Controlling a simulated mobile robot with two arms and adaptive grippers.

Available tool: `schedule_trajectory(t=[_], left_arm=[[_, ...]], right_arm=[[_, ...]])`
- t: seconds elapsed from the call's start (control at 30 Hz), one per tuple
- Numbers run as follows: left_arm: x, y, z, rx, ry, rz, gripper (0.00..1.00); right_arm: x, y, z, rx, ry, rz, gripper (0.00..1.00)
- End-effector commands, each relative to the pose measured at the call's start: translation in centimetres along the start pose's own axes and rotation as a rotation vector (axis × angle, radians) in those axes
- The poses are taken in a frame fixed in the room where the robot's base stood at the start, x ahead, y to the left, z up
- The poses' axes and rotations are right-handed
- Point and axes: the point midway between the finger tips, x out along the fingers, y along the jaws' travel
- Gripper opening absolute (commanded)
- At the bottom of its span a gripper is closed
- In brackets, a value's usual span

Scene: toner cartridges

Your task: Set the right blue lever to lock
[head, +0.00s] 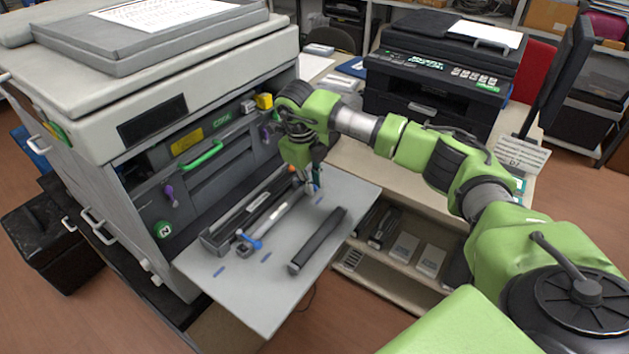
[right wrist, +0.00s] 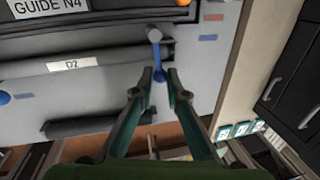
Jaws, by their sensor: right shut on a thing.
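The right blue lever (right wrist: 156,56) shows in the right wrist view at the end of the long grey D2 unit (right wrist: 110,66). Its rounded head is pale blue-grey and its stem is blue. My right gripper (right wrist: 160,75) has its two fingertips on either side of the stem, shut on it. In the head view my right gripper (head: 309,184) is at the far end of the D2 unit (head: 278,216) and mostly hides this lever. The left blue lever (head: 249,241) is at the near end of that unit. My left gripper is not in view.
A loose dark bar (head: 318,240) lies on the grey open panel (head: 235,294) beside the unit. The large grey machine (head: 130,190) stands at the left, with a green handle (head: 203,155) and purple knob (head: 169,191). A black printer (head: 432,85) stands behind my right arm.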

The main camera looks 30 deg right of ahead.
Motion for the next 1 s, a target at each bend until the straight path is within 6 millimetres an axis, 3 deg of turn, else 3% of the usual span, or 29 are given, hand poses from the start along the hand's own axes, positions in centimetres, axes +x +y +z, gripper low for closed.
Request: schedule_trajectory(t=[0.73,0.77,0.8,1.0], left_arm=[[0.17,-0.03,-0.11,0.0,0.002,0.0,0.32],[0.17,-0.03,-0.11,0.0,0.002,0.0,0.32],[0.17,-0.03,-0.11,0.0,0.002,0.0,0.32],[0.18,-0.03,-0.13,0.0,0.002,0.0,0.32]], right_arm=[[-0.21,0.48,0.04,0.101,0.017,0.0,0.0],[-0.21,0.48,0.04,0.101,0.017,0.0,0.21],[-0.21,0.49,0.04,0.101,0.017,0.0,0.31],[-0.17,0.5,0.01,0.1,0.018,0.0,0.31]])
